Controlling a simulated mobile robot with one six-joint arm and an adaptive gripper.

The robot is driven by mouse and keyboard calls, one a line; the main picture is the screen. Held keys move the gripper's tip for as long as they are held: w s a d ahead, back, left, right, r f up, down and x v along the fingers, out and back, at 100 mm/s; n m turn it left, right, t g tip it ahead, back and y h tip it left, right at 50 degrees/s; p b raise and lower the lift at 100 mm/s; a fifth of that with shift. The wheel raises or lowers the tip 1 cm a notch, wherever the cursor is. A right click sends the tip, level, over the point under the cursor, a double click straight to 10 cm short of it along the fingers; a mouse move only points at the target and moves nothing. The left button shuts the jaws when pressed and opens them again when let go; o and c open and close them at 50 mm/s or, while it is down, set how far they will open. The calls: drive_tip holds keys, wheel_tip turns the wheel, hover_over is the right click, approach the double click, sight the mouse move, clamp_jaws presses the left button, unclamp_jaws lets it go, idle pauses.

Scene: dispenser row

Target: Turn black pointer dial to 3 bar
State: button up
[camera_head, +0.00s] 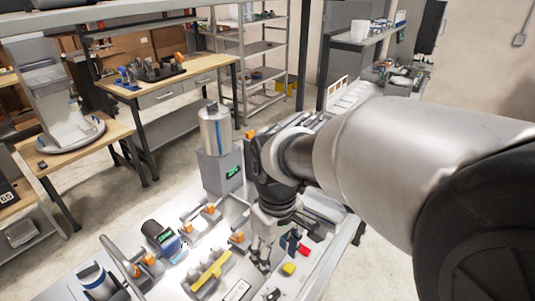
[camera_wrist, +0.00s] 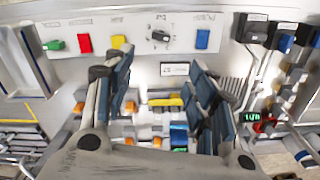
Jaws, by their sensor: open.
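The black pointer dial (camera_wrist: 160,35) sits on a pale panel near the top middle of the wrist view, with small marks around it. Which mark its pointer is at is too small to read. In the head view a small dark knob (camera_head: 272,294) at the bottom edge looks like the same dial. My gripper (camera_wrist: 160,67) is open and empty, its two fingers spread left and right below the dial in the wrist view. In the head view my gripper (camera_head: 262,257) hangs over the bench, apart from the dial.
Green (camera_wrist: 55,45), red (camera_wrist: 84,43) and yellow (camera_wrist: 118,42) blocks lie left of the dial, a blue block (camera_wrist: 202,39) right of it. A small label (camera_wrist: 174,69) lies below it. A yellow-handled part (camera_head: 212,270) and a steel cylinder (camera_head: 215,130) stand on the bench.

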sight(274, 294)
wheel_tip(274, 294, down, 17)
drive_tip(key=b, duration=0.5)
drive_tip(key=shift+s+r+b, duration=0.1)
drive_tip(key=shift+s+b, duration=0.05)
drive_tip(key=shift+b, duration=0.15)
drive_tip(key=shift+c, duration=0.4)
drive_tip(key=c, duration=1)
